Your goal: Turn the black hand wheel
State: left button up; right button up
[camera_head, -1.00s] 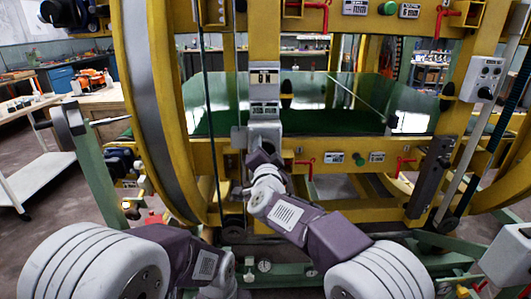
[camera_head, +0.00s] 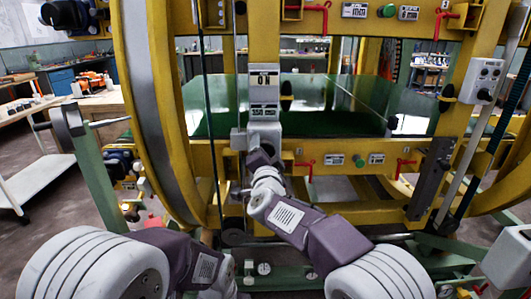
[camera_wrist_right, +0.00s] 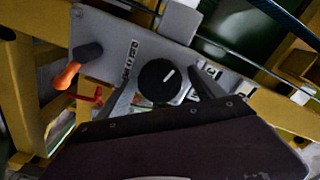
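In the right wrist view, a round black knob with a white mark (camera_wrist_right: 157,80) sits on a grey panel. It is the likeliest match for the black hand wheel. My right gripper (camera_wrist_right: 165,88) has its two fingers apart, one on each side of the knob. I cannot tell whether they touch it. In the head view my right gripper (camera_head: 258,150) is up at the grey box with the number display (camera_head: 264,77) on the yellow frame. The knob is hidden there. My left arm is low at the left, and its gripper does not show.
A black and orange handle (camera_wrist_right: 74,66) stands out from the panel, left of the knob. The large yellow ring (camera_head: 150,110) curves around the frame at left. A green glass-like sheet (camera_head: 350,100) lies behind. A grey control box (camera_head: 482,80) hangs at right.

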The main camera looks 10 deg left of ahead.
jog(key=v, duration=0.9)
jog(key=shift+d, duration=0.1)
